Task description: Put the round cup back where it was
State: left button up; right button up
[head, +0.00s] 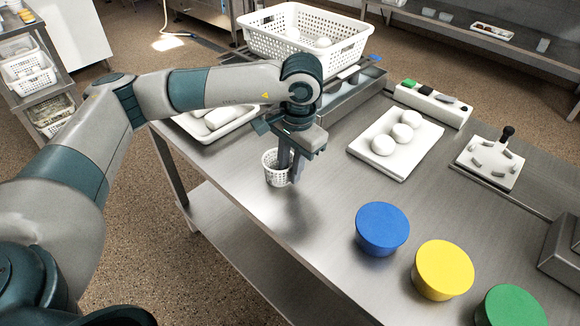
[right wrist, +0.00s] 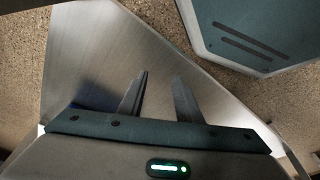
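The round cup (head: 272,170) is a small white perforated basket over the left part of the steel table in the head view. My left gripper (head: 291,168) points down at its right side, with one finger inside the rim and the other outside, and appears shut on the cup's wall. The cup is upright; I cannot tell whether its base touches the table. My right gripper (right wrist: 158,90) is open and empty in the right wrist view, and is not seen in the head view.
Blue (head: 382,228), yellow (head: 442,269) and green (head: 511,307) round blocks stand along the front. A white board (head: 396,160) holds three white balls. A large perforated basket (head: 305,35) stands behind, and a white tray (head: 218,126) lies left. The table's middle is clear.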

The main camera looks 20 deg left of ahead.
pick_arm(q)
jog(key=shift+r, duration=0.1)
pick_arm(e)
jog(key=shift+f, duration=0.1)
